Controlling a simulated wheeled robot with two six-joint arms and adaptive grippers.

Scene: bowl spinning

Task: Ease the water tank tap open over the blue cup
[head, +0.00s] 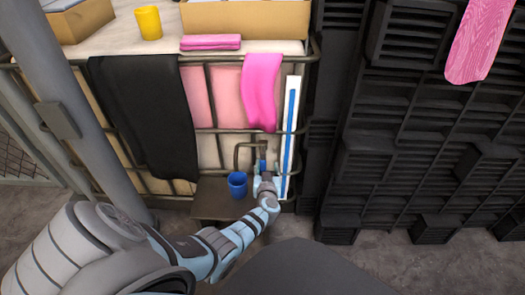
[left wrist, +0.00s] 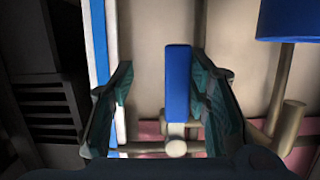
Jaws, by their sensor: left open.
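The water tank (head: 208,152) stands in a metal cage against the dark wall. Its tap has a blue handle (head: 262,165) low on the front, by a bent pipe. The blue cup (head: 237,184) stands upright on a brown stand, left of the tap. My left gripper (head: 264,178) is at the tap. Part of the cup (left wrist: 290,18) shows at that view's upper right. My right gripper is not in view.
The brown stand (head: 212,208) sits below the tap. A white and blue strip (head: 289,140) runs upright just right of the tap. A black cloth (head: 140,110) and a pink cloth (head: 262,90) hang on the cage. Dark crates (head: 375,170) stand at right.

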